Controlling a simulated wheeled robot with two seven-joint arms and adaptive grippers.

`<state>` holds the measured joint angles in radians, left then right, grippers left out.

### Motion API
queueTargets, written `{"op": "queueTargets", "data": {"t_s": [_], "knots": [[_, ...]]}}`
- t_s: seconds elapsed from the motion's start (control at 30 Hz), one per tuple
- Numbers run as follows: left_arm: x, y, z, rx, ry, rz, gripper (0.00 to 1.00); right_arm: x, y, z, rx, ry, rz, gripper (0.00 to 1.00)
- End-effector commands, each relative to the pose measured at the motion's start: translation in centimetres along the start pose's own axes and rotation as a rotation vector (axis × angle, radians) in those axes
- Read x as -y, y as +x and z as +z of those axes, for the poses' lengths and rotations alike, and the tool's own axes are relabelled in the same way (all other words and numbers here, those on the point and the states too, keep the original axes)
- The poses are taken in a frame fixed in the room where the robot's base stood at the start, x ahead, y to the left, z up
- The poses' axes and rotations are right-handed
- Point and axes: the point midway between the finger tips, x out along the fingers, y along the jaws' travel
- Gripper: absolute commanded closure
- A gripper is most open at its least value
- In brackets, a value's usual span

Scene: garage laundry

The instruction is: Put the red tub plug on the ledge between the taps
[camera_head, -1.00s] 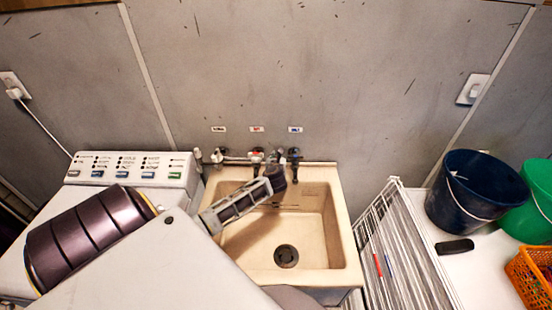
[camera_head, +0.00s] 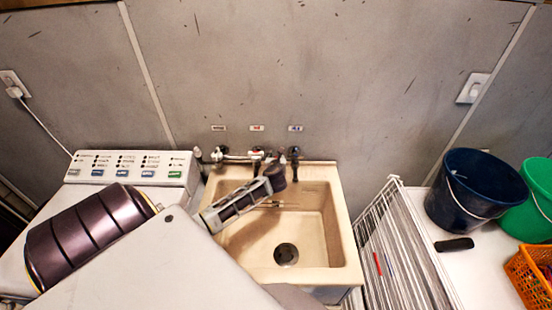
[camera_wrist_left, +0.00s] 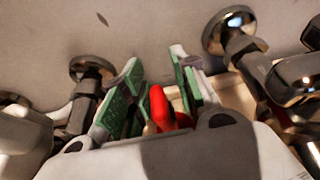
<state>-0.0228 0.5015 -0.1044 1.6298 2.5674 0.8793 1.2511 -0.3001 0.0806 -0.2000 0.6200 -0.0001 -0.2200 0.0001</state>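The red tub plug (camera_wrist_left: 160,108) shows in the left wrist view between the two green-padded fingers of my left gripper (camera_wrist_left: 160,80). The fingers stand apart, and the plug does not clearly touch either pad. Its lower part is hidden behind my gripper body. In the head view my left gripper (camera_head: 274,180) is over the back of the cream sink (camera_head: 346,235), just in front of the taps (camera_head: 294,160), and hides the plug. A tap fitting (camera_wrist_left: 92,72) stands left of the fingers and another (camera_wrist_left: 230,35) right. My right gripper is not in view.
The washer's control panel (camera_head: 130,167) is left of the sink. A white drying rack (camera_head: 400,245) stands right of it, with a dark blue bucket (camera_head: 470,190), a green bucket (camera_head: 530,205) and an orange basket (camera_head: 530,270) beyond. The sink basin is clear.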

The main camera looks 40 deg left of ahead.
Motion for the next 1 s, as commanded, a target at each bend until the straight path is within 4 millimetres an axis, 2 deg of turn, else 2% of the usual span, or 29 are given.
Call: {"op": "queueTargets", "data": {"t_s": [0.37, 1.0], "knots": [[0.0, -1.0, 0.1, -0.001, -0.001, 0.0, 0.71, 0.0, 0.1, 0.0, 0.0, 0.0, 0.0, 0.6], [0.0, -6.7, 0.1, -0.001, -0.002, -0.001, 0.71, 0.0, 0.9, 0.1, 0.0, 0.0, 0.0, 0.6]]}}
